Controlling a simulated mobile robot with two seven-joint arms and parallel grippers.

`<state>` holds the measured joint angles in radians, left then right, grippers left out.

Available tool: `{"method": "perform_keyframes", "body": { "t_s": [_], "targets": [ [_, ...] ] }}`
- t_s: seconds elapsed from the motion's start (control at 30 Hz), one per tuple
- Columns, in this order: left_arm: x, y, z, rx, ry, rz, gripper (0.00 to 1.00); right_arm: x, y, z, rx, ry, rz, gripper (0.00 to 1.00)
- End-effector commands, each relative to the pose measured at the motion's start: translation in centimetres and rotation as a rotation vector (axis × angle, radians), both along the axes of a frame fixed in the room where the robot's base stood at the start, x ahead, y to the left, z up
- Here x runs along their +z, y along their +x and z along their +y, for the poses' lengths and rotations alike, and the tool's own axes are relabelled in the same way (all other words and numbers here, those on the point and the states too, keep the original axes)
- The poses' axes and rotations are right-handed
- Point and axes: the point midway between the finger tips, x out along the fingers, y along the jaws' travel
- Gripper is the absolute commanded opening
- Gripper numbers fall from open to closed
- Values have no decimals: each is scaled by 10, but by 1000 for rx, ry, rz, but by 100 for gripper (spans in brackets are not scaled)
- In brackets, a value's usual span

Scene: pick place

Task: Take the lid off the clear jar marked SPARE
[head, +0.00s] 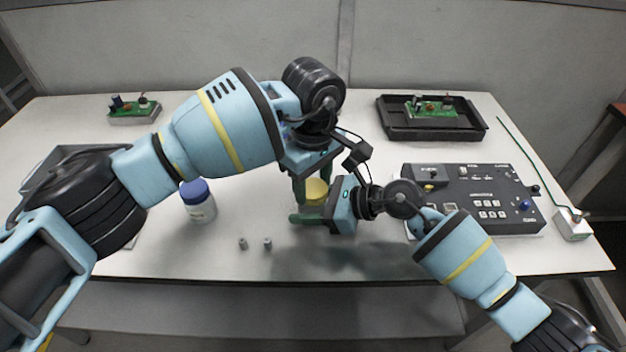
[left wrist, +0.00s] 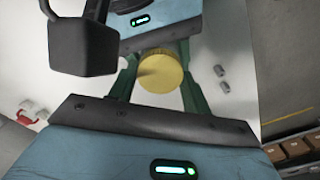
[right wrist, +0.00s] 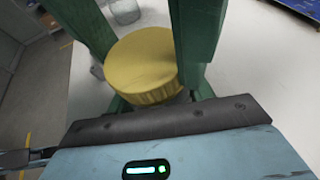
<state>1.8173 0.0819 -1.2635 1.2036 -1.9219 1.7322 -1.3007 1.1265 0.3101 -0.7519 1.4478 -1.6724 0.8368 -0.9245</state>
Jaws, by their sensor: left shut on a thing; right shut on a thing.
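A round yellow lid (head: 316,190) is at the middle of the table, and it also shows in the left wrist view (left wrist: 160,72) and the right wrist view (right wrist: 142,62). My left gripper (head: 313,182) reaches down from above with its green fingers on either side of the lid, shut on it. My right gripper (head: 311,214) comes in level from the right, lower down, shut on the jar under the lid. The jar body is mostly hidden by the fingers. No SPARE marking is readable, and I cannot tell whether the lid is still seated.
A white jar with a blue lid (head: 198,203) stands to the left. Two small grey parts (head: 255,243) lie in front. A black control box (head: 475,198) is at right, a black tray (head: 393,128) with a green board behind.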

Motion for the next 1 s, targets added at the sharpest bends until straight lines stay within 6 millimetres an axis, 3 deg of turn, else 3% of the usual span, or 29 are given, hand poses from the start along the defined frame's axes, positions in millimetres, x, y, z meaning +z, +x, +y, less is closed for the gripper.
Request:
{"method": "perform_keyframes", "body": {
  "t_s": [0.17,0.6,1.0],
  "targets": [
    [0,0,0,128,1,-1,21,0,0,0,-1,0,0,0],
    [1,0,0,781,0,0,21,0,0,0,-1,0,0,0],
    [1,0,0,889,0,0,21,0,0,0,-1,-1,0,0]
  ]
}}
